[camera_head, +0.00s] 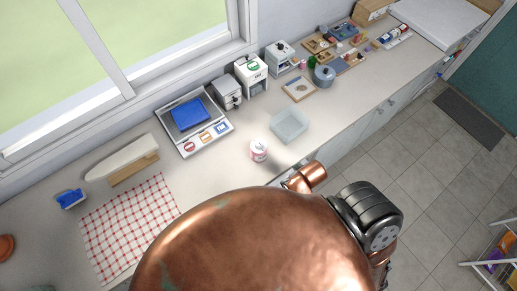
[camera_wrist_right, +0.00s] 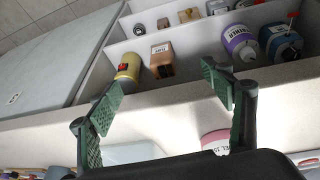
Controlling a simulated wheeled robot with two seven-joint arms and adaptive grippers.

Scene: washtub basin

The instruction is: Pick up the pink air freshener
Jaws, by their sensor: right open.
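A small pink-and-white round container (camera_head: 258,150), which looks like the air freshener, stands on the counter in the head view, just in front of a clear tray. In the right wrist view a pink-and-white labelled container (camera_wrist_right: 215,142) shows partly behind the base of the right-hand finger; I cannot tell whether it is the same one. My right gripper (camera_wrist_right: 162,80) is open, its green fingers wide apart with nothing between them. Its fingers cannot be made out in the head view. My left gripper is not in view.

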